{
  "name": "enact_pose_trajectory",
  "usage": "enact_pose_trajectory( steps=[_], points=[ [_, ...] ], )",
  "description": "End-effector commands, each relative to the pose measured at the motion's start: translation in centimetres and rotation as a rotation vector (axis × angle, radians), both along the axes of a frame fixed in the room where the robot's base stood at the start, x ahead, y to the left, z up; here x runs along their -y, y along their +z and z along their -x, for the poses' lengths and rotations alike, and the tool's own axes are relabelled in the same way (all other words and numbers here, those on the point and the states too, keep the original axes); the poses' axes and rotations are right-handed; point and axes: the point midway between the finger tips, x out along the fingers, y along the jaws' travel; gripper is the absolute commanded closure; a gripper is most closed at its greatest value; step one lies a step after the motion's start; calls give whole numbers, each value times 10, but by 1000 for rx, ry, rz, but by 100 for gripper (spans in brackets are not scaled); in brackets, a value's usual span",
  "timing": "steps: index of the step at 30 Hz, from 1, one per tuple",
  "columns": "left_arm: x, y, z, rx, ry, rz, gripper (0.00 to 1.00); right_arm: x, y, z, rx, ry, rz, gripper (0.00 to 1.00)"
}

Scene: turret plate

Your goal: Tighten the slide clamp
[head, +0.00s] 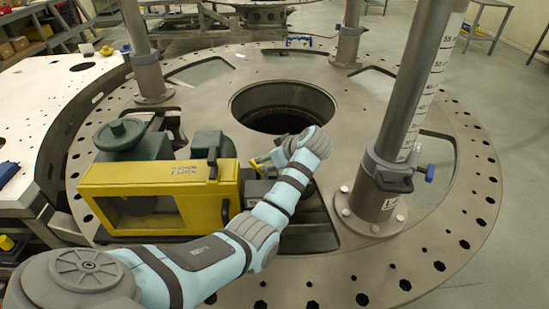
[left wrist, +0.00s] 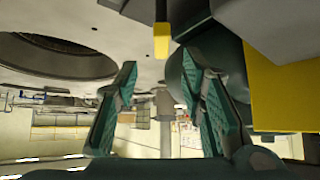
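A small lever with a yellow end (head: 257,165) sits at the right side of the yellow-framed machine (head: 160,172); I take it to be the slide clamp's handle. In the left wrist view the yellow end (left wrist: 162,42) hangs above and between my left fingertips. My left gripper (left wrist: 163,78) is open, with two green-padded fingers apart and nothing between the pads. Contact with the lever is not visible. In the head view my left arm reaches across the machine's front, and its wrist hides the fingers. My right gripper is not in view.
The round turret plate (head: 380,288) has a large central hole (head: 284,106) just behind my left wrist. A graduated grey column (head: 418,80) with a blue-handled collar (head: 390,172) stands to the right. Two more columns stand behind. A green handwheel (head: 118,134) tops the machine.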

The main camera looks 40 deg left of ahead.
Motion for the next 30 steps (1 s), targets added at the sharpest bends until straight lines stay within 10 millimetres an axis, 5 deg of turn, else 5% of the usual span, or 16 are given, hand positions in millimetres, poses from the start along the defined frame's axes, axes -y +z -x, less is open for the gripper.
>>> enact_pose_trajectory(
  steps=[6,16,20,23,30],
  points=[
    [29,29,8,1,0,2,63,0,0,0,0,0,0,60],
    [31,35,8,3,1,1,63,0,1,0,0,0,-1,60],
    [-3,90,-7,63,33,-20,63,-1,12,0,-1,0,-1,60],
    [-17,104,-12,-244,-280,-33,63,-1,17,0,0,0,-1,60],
    [-21,103,-8,-1153,-1533,-165,63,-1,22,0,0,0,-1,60]
  ],
)
